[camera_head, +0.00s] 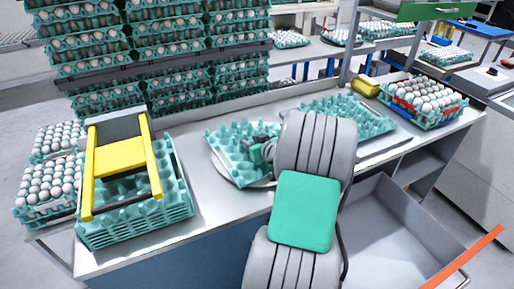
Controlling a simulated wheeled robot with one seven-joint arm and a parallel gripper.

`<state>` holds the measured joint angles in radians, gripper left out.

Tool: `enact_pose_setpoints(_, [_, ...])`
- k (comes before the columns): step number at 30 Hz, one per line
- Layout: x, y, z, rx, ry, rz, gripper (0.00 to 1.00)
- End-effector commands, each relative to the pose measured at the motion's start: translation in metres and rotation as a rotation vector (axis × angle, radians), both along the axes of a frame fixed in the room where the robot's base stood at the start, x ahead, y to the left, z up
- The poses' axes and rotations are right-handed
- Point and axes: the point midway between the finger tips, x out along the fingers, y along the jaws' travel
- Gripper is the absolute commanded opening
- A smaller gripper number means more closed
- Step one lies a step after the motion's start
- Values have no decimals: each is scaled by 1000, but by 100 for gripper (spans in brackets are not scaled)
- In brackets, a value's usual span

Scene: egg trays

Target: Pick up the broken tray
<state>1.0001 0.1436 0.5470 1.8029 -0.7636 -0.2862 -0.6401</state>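An empty teal egg tray (227,140) lies on the grey table, on a pale round surface, near the middle. Another empty teal tray (375,122) lies to its right, partly behind my arm. I cannot tell which of these is broken, as no clear break shows. My gripper (260,150) is at the right part of the left tray, low over it or touching it. My arm hides part of both trays and most of the gripper. The fingers are too small and covered to tell open from shut.
A stack of empty teal trays (140,230) with a yellow frame (120,157) stands at left. Trays with eggs (48,190) are at far left and right (426,104). A grey bin (385,215) is at lower right. Bare table (205,205) shows between stack and tray.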

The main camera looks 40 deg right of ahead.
Motion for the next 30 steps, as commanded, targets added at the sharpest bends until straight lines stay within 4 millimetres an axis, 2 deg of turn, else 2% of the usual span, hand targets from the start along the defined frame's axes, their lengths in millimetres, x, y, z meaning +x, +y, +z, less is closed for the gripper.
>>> enact_pose_setpoints(1, [0,1,0,0,0,1,29])
enact_pose_setpoints(12, [0,1,0,1,1,1,0])
enact_pose_setpoints(30, [0,0,1,0,0,0,0])
